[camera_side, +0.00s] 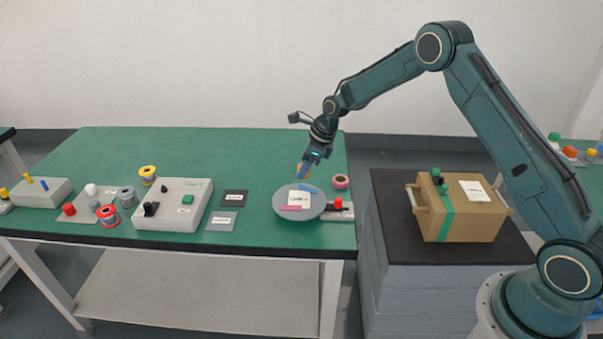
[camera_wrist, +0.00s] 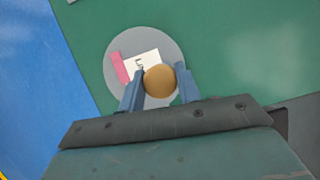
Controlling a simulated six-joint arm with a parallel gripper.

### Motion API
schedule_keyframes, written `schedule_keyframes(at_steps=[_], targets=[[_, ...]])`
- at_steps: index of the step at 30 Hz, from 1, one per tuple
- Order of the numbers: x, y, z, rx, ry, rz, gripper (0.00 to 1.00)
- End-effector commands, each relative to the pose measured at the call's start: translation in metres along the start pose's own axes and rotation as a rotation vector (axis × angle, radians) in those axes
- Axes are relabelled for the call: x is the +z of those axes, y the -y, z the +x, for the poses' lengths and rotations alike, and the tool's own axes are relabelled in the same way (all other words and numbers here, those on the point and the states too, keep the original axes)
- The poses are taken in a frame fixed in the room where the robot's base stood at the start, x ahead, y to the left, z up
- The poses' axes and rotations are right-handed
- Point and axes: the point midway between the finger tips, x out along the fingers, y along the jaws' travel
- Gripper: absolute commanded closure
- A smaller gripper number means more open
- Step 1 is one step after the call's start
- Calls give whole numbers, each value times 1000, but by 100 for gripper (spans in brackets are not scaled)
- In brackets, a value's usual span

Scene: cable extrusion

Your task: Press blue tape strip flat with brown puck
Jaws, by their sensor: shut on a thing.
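My gripper (camera_side: 303,171) is shut on the brown puck (camera_wrist: 160,81), which sits between its two fingers in the wrist view. In the side view the puck (camera_side: 299,168) shows as a small orange-brown patch at the fingertips, above the far part of a round grey disc (camera_side: 281,205). The blue tape strip (camera_side: 309,188) lies on the disc's far side, just below the gripper in the picture. A white label (camera_side: 299,199) and a pink strip (camera_side: 290,208) also lie on the disc. In the wrist view I cannot make out the blue strip; the puck and fingers cover part of the disc.
A pink tape roll (camera_side: 341,182) stands right of the disc, and a small red-and-black-topped block (camera_side: 338,213) is at its front right. Two small plates (camera_side: 221,221) and a grey control box (camera_side: 172,212) lie left. The green table behind the disc is clear.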

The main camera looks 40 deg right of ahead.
Motion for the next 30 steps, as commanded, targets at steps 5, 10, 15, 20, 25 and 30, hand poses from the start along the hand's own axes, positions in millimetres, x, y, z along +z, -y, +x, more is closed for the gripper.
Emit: schedule_keyframes(at_steps=[5, 10, 15, 20, 25, 30], targets=[[-6, 0, 14, 1, -2, -1, 85], [-11, 0, 26, 1, -1, -1, 85], [-14, 0, 33, 0, 0, -1, 85], [-15, 0, 36, -1, 0, -1, 85], [-15, 0, 37, -1, 0, -1, 85], [-15, 0, 36, 0, 0, -1, 85]])
